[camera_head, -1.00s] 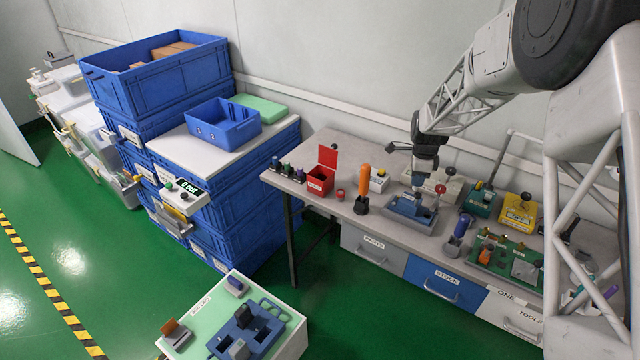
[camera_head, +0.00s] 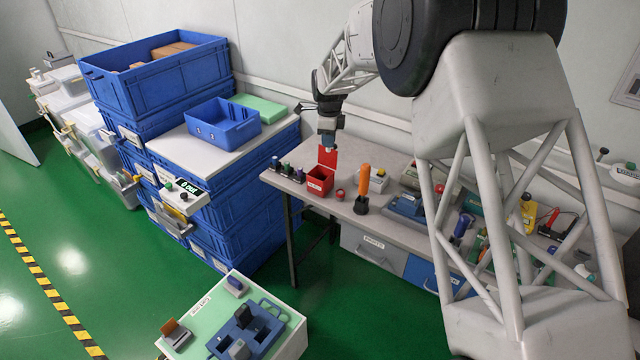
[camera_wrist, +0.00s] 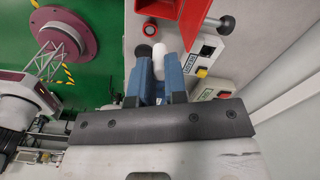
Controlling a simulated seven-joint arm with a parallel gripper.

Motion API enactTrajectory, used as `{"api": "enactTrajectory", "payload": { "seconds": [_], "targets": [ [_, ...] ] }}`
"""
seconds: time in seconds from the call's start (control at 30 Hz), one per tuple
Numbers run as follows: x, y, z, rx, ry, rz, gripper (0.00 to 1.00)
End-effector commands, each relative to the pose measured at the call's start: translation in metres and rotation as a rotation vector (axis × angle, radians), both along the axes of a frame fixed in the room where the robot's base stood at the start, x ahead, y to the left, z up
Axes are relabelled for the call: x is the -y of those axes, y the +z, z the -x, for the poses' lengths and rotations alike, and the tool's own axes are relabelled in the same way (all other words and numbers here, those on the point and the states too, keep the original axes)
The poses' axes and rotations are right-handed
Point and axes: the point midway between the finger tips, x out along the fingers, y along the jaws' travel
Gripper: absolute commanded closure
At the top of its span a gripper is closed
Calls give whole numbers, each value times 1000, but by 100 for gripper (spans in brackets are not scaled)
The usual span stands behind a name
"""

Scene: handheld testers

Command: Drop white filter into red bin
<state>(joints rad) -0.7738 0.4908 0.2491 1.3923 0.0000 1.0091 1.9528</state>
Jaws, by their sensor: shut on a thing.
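The white filter (camera_wrist: 158,56) shows in the wrist view as a small white rounded tip between the blue fingers of my gripper (camera_wrist: 160,75). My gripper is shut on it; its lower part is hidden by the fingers. In the head view my gripper (camera_head: 327,138) hangs just above the raised red lid of the red bin (camera_head: 319,182), near the back left of the bench. The bin's lid stands up and its top is open. In the wrist view part of the red bin (camera_wrist: 178,20) shows at the top, beyond the fingertips.
A row of small testers (camera_head: 287,170) stands left of the bin. A red button (camera_head: 340,193) and an orange-handled tool (camera_head: 363,185) stand to its right. The grey bench (camera_head: 300,186) ends close at the left. A wall is behind.

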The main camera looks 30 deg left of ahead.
Motion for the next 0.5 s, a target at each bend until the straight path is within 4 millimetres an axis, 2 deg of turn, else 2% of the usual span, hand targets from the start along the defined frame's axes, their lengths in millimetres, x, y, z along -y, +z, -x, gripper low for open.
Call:
{"api": "enactTrajectory", "payload": {
  "seconds": [0.13, 0.5],
  "targets": [
    [-8, 2, 4, -1, 0, 0, 100],
    [-9, 2, 4, 0, 0, 0, 100]
  ]
}}
